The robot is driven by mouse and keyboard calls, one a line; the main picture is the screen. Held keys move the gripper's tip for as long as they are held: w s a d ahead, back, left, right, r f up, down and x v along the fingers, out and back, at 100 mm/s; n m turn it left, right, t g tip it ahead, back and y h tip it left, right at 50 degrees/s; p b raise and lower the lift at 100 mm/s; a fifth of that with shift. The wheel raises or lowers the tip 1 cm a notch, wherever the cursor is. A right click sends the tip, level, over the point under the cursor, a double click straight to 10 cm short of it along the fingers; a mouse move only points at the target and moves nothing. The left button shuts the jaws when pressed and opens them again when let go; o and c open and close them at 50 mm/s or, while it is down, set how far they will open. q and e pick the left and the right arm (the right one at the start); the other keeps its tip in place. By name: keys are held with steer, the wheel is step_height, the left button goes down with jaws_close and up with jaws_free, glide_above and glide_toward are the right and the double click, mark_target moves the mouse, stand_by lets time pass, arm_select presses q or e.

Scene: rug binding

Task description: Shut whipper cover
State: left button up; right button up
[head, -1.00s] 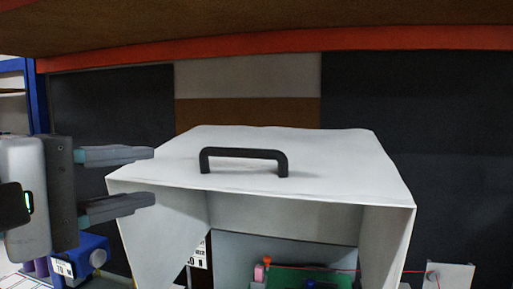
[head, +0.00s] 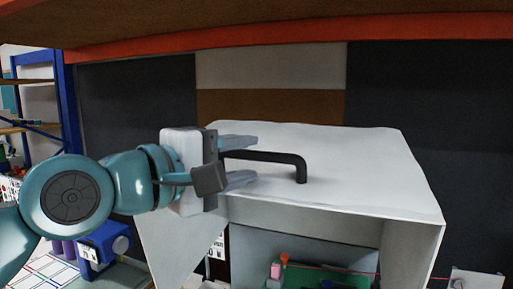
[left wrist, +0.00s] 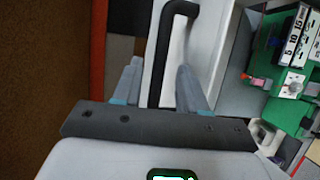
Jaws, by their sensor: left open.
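The whipper cover (head: 370,165) is a white box-like hood that stands raised, its open front facing me in the head view. A black bar handle (head: 290,158) is fixed on its top. My left gripper (head: 254,159) is open at the left end of the handle, one finger above and one below it in the picture. In the left wrist view the handle (left wrist: 165,45) runs between the two spread fingers (left wrist: 159,68), with a gap on each side. The handle's left end is hidden behind the gripper in the head view. My right gripper is not in view.
Under the cover are a green part (head: 300,284) and a small pink piece (head: 275,270). A blue device (head: 105,241) stands at the lower left. An orange-edged shelf (head: 300,52) hangs above. A white plate (head: 476,279) is at the lower right.

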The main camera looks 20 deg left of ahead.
mark_target(252, 158)
arm_select(q)
steer(key=shift+w+d, duration=0.2)
steer(key=shift+w, duration=0.4)
steer(key=shift+d+x, duration=0.2)
steer(key=shift+x, duration=1)
steer(key=shift+s+a, duration=0.2)
steer(key=shift+a, duration=0.05)
steer(key=shift+s, duration=0.15)
steer(key=shift+c, duration=0.9)
jaws_close()
